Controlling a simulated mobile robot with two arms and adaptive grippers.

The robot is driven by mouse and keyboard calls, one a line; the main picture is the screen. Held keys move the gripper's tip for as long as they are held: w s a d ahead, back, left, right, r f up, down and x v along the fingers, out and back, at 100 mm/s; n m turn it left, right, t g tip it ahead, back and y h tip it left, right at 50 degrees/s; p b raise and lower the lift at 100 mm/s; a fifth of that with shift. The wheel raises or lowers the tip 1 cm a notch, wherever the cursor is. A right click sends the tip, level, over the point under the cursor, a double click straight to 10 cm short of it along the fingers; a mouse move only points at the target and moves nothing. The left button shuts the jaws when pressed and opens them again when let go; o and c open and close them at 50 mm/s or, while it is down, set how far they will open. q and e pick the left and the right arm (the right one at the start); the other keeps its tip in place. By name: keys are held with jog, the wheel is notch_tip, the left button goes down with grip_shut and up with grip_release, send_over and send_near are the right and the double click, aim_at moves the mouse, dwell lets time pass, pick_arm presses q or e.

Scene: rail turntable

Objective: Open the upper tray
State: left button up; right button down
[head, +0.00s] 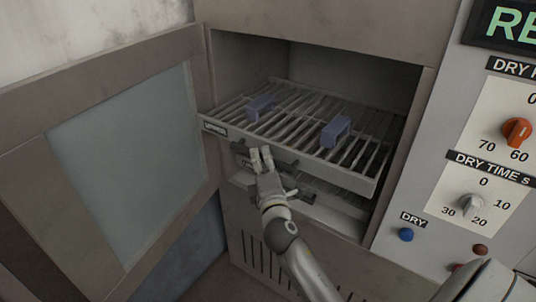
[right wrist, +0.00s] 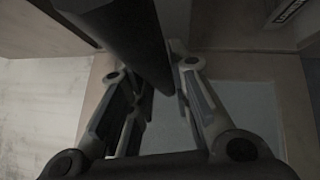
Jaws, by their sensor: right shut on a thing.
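The upper tray (head: 345,172) is a grey wire rack with a solid front and an "UPPER" label at its left. It sticks out of the open cabinet, its front beyond the opening. Two blue blocks, one at left (head: 261,107) and one at right (head: 336,131), stand on its bars. My right gripper (head: 261,158) is at the tray's front, shut on its dark handle (head: 240,147). In the right wrist view a dark bar (right wrist: 122,35) runs between the fingers (right wrist: 160,85). My left gripper is not in view.
The cabinet door (head: 130,150) with its pane stands open at the left. A lower tray (head: 325,212) sits below, its label partly hidden by my gripper. A control panel (head: 450,200) with an orange knob (head: 517,131), a grey knob and buttons is at the right.

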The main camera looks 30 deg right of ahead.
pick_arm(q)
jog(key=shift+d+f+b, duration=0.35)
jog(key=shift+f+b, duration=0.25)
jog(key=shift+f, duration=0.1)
pick_arm(e)
jog(key=s+a, duration=0.3)
jog(key=a, duration=0.4)
jog(key=c, duration=1.6)
grip_release()
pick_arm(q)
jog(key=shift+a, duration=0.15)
pick_arm(e)
jog(key=shift+f, duration=0.1)
jog(key=shift+v, duration=3.7)
